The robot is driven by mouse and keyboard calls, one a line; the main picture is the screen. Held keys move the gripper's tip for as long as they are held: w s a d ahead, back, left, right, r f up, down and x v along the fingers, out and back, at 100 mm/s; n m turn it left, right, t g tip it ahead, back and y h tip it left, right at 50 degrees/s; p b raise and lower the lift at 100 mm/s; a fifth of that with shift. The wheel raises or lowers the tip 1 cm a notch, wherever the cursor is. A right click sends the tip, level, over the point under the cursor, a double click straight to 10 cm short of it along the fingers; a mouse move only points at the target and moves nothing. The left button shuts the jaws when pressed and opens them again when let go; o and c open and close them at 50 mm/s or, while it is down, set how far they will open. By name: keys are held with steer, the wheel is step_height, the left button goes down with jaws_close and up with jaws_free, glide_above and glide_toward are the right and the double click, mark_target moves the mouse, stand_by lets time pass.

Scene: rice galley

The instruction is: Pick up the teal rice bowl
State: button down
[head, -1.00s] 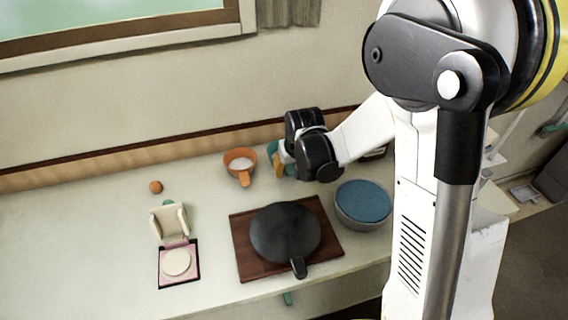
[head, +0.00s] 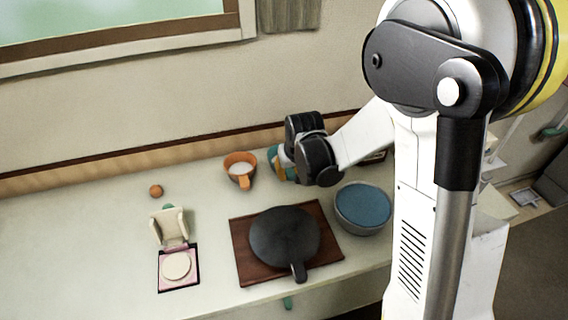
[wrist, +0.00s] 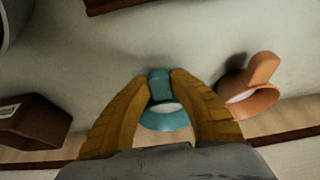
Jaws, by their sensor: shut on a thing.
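The teal rice bowl (wrist: 165,121) is at the middle of the wrist view, with white inside and a teal handle-like part (wrist: 159,85) between my fingertips. My gripper (wrist: 160,76), with yellow fingers, is shut on that part. In the head view the teal bowl (head: 274,151) shows only as a sliver beside my gripper (head: 277,161), with my wrist covering the rest. I cannot tell whether the bowl touches the counter.
An orange bowl with a handle (head: 240,167) stands just left of my gripper. A dark lidded pan (head: 284,236) sits on a brown board (head: 241,252) in front. A blue-topped bowl (head: 363,207) is right of it. A brown box (wrist: 34,123) is at the wrist view's left.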

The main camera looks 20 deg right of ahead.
steer(key=shift+r, duration=0.1)
steer(key=shift+r+p, duration=1.45)
steer(key=shift+r, duration=0.45)
steer(key=c, duration=2)
jaws_free()
jaws_close()
